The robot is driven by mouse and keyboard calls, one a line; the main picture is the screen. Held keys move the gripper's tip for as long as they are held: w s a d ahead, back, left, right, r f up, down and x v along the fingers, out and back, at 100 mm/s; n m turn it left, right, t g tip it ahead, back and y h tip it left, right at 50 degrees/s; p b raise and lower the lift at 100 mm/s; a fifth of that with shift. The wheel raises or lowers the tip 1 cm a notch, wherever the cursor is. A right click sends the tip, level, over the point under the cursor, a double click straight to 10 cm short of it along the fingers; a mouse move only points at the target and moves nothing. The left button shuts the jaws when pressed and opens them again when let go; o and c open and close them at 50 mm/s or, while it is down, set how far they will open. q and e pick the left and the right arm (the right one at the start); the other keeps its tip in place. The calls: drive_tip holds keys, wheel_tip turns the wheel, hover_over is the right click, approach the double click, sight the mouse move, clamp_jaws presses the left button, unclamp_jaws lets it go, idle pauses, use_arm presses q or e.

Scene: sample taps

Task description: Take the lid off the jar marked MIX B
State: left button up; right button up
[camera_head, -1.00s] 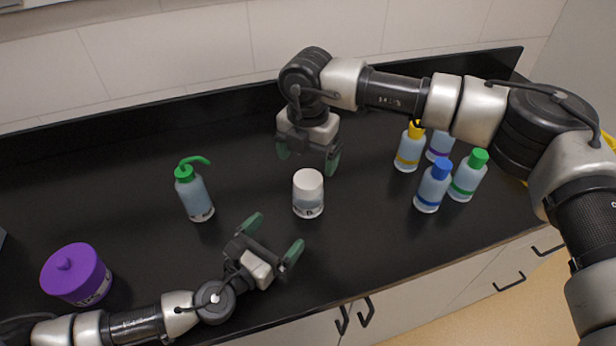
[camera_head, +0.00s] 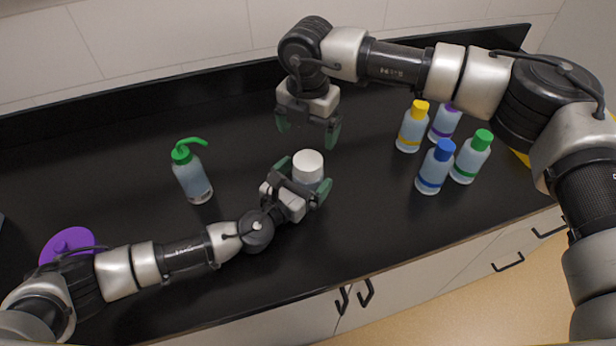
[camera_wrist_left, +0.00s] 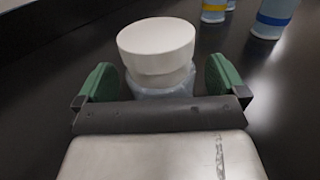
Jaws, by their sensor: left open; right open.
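The jar (camera_head: 309,181) is clear with a white lid (camera_head: 307,162) on top and stands upright on the black counter. Its label is hidden now by my left gripper; the earlier head view shows a "B" on it. My left gripper (camera_head: 304,176) is open, with its green-padded fingers on either side of the jar's body, below the lid. In the left wrist view the lid (camera_wrist_left: 156,45) sits on the jar (camera_wrist_left: 160,84) between the open fingers, with gaps at both sides. My right gripper (camera_head: 307,127) is open and empty, pointing down just behind the jar.
A green-topped wash bottle (camera_head: 193,178) stands left of the jar. A purple-lidded container (camera_head: 66,245) at the far left is partly behind my left arm. Yellow (camera_head: 412,128), blue (camera_head: 435,168), green (camera_head: 471,158) and purple (camera_head: 445,122) marked bottles cluster at the right.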

sight(308, 160)
use_arm(q)
drive_tip(key=shift+w+d, duration=0.2)
drive_tip(key=shift+w, duration=0.1)
drive_tip(key=shift+c, duration=0.5)
drive_tip(key=c, duration=1.4)
drive_tip(key=shift+c, duration=1.4)
use_arm(e)
drive_tip(key=shift+m, duration=0.3)
drive_tip(key=m, duration=0.3)
drive_tip(key=shift+f+m, duration=0.5)
drive_tip(key=shift+f, duration=0.05)
wheel_tip(308, 160, down, 7)
drive_tip(key=shift+r, duration=0.1)
